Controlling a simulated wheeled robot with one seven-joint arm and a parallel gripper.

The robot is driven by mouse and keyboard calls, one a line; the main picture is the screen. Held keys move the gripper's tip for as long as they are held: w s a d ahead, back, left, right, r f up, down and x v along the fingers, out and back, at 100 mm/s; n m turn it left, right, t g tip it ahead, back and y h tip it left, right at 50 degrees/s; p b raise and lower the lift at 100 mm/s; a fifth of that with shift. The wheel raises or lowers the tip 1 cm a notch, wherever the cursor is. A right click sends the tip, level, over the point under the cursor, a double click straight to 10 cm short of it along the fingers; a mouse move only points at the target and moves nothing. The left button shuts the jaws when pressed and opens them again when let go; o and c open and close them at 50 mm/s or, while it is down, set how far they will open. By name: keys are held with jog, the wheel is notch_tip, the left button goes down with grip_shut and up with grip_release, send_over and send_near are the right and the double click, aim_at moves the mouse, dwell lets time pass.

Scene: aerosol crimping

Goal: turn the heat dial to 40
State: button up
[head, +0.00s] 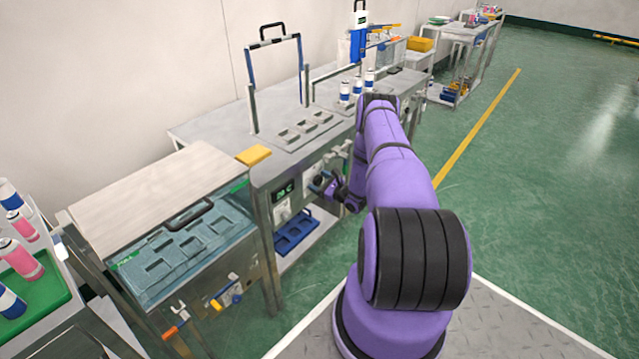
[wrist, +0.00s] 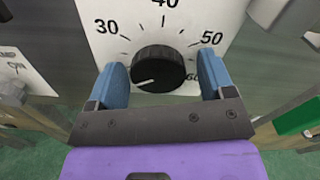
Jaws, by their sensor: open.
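The heat dial (wrist: 160,70) is a round black ribbed knob on a white plate (wrist: 105,42) in the wrist view. Its scale shows 30 at upper left, 40 at the top, 50 at upper right and 60 at lower right. A white mark on the knob points to the lower left, below the 30. My gripper (wrist: 161,60) is open, with one blue finger on each side of the knob. Small gaps seem to show between fingers and knob; contact is hard to tell. In the head view my gripper (head: 328,186) is at the bench front, and the dial is not clearly visible.
A green-digit display (head: 284,191) sits on the bench front, left of my gripper. A blue tray (head: 296,232) lies on the shelf below. A yellow block (head: 254,155) sits on the bench corner.

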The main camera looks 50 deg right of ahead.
jog(key=shift+c, duration=0.3)
jog(key=c, duration=0.9)
jog(key=shift+o, duration=0.2)
jog(key=shift+m, duration=0.4)
jog(key=m, duration=0.3)
jog(key=shift+m, duration=0.3)
jog(key=m, duration=0.5)
jog(key=shift+a, duration=0.2)
jog(key=m, duration=0.7)
jog(key=shift+a+m, duration=0.1)
jog(key=shift+m, duration=0.2)
jog(key=m, duration=0.6)
jog(key=shift+r+m, duration=0.15)
jog(key=shift+m, duration=0.15)
